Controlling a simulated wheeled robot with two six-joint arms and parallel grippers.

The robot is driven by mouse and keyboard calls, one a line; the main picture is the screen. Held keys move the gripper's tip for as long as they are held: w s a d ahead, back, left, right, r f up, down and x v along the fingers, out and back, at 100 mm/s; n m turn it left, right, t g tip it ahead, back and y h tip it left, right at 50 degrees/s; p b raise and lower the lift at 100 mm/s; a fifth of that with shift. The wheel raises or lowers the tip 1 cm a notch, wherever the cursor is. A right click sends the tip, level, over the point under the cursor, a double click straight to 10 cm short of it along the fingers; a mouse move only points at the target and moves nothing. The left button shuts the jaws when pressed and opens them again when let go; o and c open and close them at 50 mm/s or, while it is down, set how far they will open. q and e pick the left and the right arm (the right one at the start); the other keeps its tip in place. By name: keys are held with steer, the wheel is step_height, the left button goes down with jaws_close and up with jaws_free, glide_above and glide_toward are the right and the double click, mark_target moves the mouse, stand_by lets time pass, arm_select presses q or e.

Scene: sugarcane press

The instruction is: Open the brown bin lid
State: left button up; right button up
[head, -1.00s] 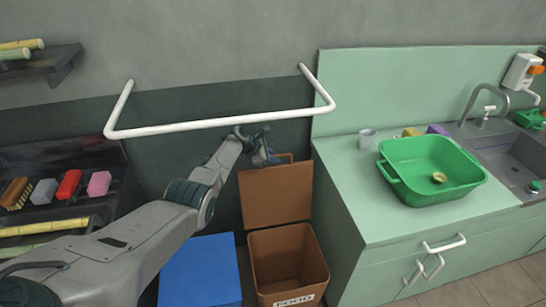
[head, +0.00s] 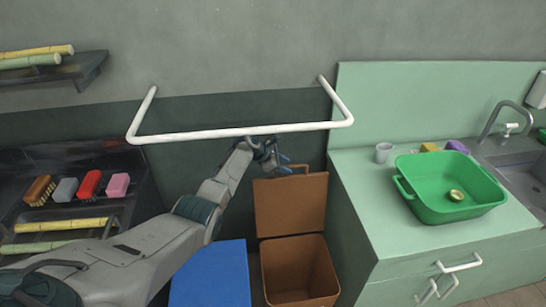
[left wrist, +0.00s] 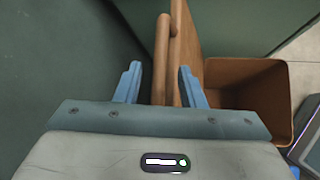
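The brown bin (head: 298,273) stands on the floor between the blue bin and the green cabinet. Its brown lid (head: 291,205) stands upright at the back, so the bin's mouth is open. The lid's handle bar shows at its top edge. My left gripper (head: 272,158) is at the lid's upper left edge, next to the handle. In the left wrist view the fingers of my left gripper (left wrist: 159,84) are apart, with the handle bar (left wrist: 161,55) showing between them, and the lid (left wrist: 185,40) and open bin (left wrist: 262,85) to the right. My right gripper is not in view.
A blue bin (head: 212,275) stands left of the brown bin. The green cabinet (head: 375,235) with a green basin (head: 450,187) is close on the right. A white wall rail (head: 240,131) runs above the lid. A dark rack with brushes is at the left.

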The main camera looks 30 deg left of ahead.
arm_select(q)
steer(key=v, duration=0.8)
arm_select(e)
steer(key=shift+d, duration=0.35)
arm_select(q)
steer(key=shift+d, duration=0.1)
